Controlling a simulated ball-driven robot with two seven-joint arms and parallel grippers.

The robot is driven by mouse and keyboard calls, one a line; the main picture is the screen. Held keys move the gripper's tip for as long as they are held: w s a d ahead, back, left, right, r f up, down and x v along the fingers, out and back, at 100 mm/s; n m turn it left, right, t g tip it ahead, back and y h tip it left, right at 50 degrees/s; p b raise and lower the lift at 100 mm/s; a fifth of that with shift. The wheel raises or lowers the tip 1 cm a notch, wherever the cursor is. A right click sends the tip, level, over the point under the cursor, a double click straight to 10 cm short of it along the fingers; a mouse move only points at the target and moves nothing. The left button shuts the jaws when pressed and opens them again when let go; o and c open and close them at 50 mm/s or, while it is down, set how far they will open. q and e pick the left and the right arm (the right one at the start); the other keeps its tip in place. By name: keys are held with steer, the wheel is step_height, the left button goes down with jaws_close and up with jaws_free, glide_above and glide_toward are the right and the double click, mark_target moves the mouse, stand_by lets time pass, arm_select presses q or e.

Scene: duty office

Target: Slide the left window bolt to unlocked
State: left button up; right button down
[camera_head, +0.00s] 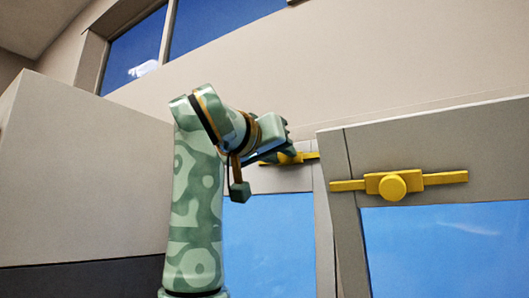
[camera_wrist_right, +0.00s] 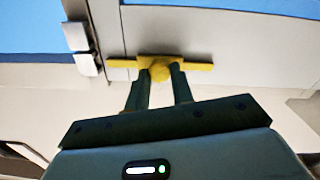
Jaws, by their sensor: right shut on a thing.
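The left window bolt (camera_head: 308,156) is yellow and sits on the top frame of the left window. In the head view my right gripper (camera_head: 285,150) covers much of it. In the wrist view the bolt (camera_wrist_right: 198,66) shows as a bar with a central housing and a round knob. The fingers of my right gripper (camera_wrist_right: 161,82) stand on both sides of the knob and are shut on it. My left gripper is not in view.
A second yellow bolt (camera_head: 393,185) with a round knob sits on the right window's frame (camera_head: 440,150). A large pale box-like block (camera_head: 80,170) stands at left. A high window (camera_head: 215,25) is above. Two white blocks (camera_wrist_right: 80,50) show beside the frame in the wrist view.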

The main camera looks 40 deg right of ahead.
steer(key=shift+w+a+t, duration=0.15)
steer(key=shift+w+t, duration=0.1)
steer(key=shift+t, duration=0.05)
steer(key=shift+s+d, duration=0.2)
steer(key=c, duration=1.2)
jaws_free()
steer(key=shift+w, duration=0.1)
steer(key=shift+w+a, duration=0.15)
steer(key=shift+w, duration=0.05)
steer(key=shift+s+a, duration=0.1)
steer(key=shift+s, duration=0.05)
steer(key=shift+s+a+f+b, duration=0.1)
steer(key=shift+s+a+b, duration=0.05)
steer(key=shift+a+b, duration=0.2)
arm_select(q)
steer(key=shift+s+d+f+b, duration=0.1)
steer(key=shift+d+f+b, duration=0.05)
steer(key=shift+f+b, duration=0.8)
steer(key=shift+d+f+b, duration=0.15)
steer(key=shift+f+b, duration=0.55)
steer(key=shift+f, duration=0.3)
arm_select(e)
steer(key=v, duration=1.5)
steer(key=shift+a, duration=0.15)
